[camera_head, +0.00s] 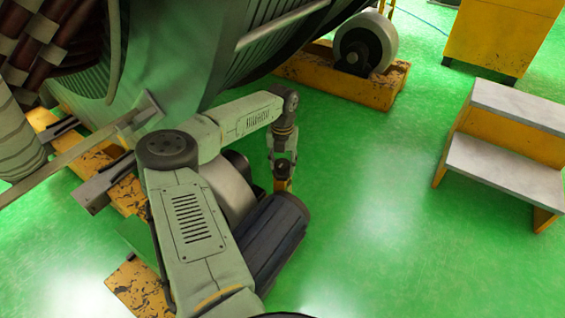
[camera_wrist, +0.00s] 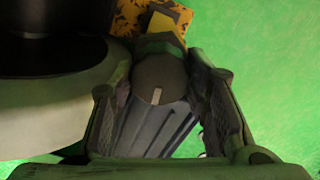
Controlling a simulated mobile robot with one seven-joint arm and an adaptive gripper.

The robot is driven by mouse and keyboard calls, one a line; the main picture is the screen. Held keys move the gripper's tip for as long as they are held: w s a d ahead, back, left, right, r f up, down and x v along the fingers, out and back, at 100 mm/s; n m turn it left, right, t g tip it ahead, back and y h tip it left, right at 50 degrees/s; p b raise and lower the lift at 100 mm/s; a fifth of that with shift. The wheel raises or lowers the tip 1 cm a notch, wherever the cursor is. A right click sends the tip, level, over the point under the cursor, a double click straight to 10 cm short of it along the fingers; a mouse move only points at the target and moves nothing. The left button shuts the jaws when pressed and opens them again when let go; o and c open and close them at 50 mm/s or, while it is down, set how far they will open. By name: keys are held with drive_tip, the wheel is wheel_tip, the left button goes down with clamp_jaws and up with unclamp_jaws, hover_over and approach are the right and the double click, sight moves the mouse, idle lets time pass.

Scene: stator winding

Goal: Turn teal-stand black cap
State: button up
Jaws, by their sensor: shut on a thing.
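The black cap (camera_wrist: 158,80) is a dark round piece with a small pale mark on its face, in the middle of the wrist view. A teal-green part (camera_wrist: 160,46) shows just beyond it. My gripper (camera_wrist: 161,62) has one finger on each side of the cap and is shut on it. In the head view my gripper (camera_head: 281,168) points down beside the dark ribbed motor (camera_head: 268,235).
A large grey-green machine housing (camera_head: 180,60) fills the upper left of the head view. A pale roller (camera_head: 228,185) is close to my arm. Yellow-sided steps (camera_head: 510,150) stand at right, with clear green floor (camera_head: 390,220) between.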

sight(282, 163)
drive_tip(key=shift+m, duration=0.5)
drive_tip(key=o, duration=1.1)
drive_tip(key=shift+o, duration=0.2)
wheel_tip(282, 163, up, 12)
idle(0.4)
